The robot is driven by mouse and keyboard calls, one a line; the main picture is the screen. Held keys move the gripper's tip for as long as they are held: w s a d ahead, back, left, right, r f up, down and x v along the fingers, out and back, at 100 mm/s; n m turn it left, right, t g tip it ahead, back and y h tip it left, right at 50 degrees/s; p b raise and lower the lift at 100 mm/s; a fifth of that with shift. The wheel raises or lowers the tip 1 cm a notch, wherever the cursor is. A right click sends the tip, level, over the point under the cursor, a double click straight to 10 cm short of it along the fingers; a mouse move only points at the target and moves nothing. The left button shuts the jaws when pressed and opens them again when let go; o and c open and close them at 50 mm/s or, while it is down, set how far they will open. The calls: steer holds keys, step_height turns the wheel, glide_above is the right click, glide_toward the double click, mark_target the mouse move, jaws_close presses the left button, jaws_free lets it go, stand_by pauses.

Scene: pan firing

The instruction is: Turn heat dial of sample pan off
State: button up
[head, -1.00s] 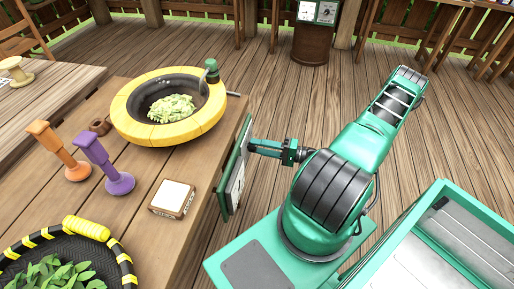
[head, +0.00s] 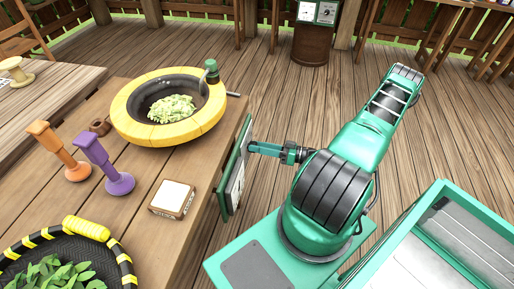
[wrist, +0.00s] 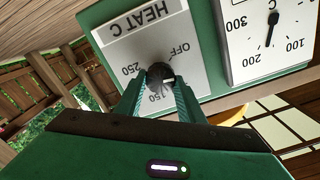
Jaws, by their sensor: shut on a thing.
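The heat dial (wrist: 158,72) is a small dark round knob on a white plate marked HEAT C, with OFF, 250 and 150 readable around it. My gripper (wrist: 160,80) is shut on the knob, one finger on each side. Which mark the knob points to cannot be told. In the head view my gripper (head: 252,147) reaches the green-framed panel (head: 222,192) on the table's side; the knob is hidden there. The sample pan (head: 127,122), with a yellow segmented rim and pale green leaves inside, sits on the table above the panel.
A temperature gauge (wrist: 285,50) is beside the dial plate, its needle between 100 and 200. On the table (head: 140,215) are an orange tool (head: 58,150), a purple tool (head: 105,165), a small square block (head: 172,199) and a black-yellow tray (head: 118,262).

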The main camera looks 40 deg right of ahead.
steer(key=n, duration=0.8)
steer(key=shift+s+a+f+n, duration=0.1)
steer(key=shift+s+f+n, duration=0.1)
steer(key=shift+n, duration=0.4)
steer(key=o, duration=1.1)
steer(key=shift+w+r, duration=0.1)
steer(key=shift+c, duration=0.2)
steer(key=v, duration=1)
steer(key=shift+s+d, duration=0.25)
